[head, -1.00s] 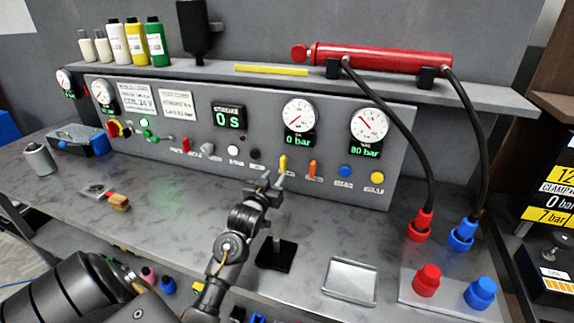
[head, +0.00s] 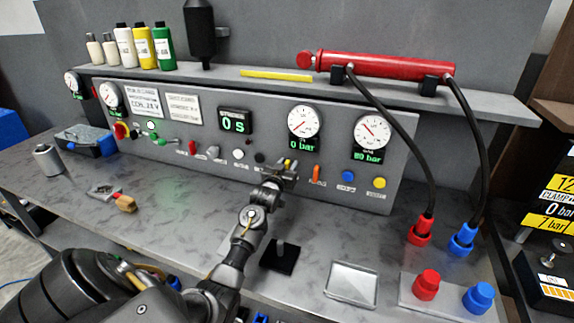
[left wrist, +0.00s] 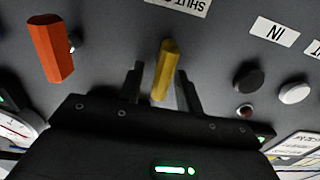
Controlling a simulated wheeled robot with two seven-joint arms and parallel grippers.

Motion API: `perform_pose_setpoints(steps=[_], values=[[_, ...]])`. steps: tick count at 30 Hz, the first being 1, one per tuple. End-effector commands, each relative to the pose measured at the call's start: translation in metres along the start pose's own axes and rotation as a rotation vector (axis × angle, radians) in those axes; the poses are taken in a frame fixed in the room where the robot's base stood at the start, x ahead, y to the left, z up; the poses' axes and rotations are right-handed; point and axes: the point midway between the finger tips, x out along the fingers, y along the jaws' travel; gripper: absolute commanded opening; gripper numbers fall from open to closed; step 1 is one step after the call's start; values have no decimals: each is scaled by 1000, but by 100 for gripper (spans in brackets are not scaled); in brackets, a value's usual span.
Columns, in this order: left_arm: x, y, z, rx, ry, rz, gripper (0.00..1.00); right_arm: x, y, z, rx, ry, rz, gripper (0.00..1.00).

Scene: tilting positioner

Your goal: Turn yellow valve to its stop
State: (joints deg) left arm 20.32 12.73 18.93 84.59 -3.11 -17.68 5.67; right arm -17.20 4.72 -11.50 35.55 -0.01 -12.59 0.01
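The yellow valve (left wrist: 165,68) is a yellow lever on the grey panel. In the left wrist view it stands between the two fingers of my left gripper (left wrist: 161,85), with a gap visible on each side, so the gripper is open around it. In the head view my left gripper (head: 282,172) is at the panel front and hides most of the valve. An orange lever (head: 316,174) is just right of it; it also shows in the left wrist view (left wrist: 51,48). My right gripper is not in view.
The panel (head: 215,152) carries a black knob (left wrist: 248,77), a white knob (left wrist: 294,92), a blue knob (head: 348,176) and a yellow knob (head: 379,183). Two gauges read 0 bar and 80 bar. Black hoses (head: 412,160) hang at the right.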

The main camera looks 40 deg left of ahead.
Motion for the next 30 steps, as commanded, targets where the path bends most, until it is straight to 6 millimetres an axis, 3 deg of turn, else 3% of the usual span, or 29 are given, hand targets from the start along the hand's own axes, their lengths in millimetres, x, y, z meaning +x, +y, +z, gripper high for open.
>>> perform_pose_setpoints(steps=[5, 13, 23, 30], values=[[0, 0, 0, 0, 0, 0, 34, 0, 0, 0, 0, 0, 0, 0], [0, 0, 0, 0, 0, 0, 0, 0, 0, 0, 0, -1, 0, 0], [0, 0, 0, 29, -1, -1, 0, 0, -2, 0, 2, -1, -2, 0], [0, 2, 1, 158, -1, 0, 0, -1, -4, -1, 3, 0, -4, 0]])
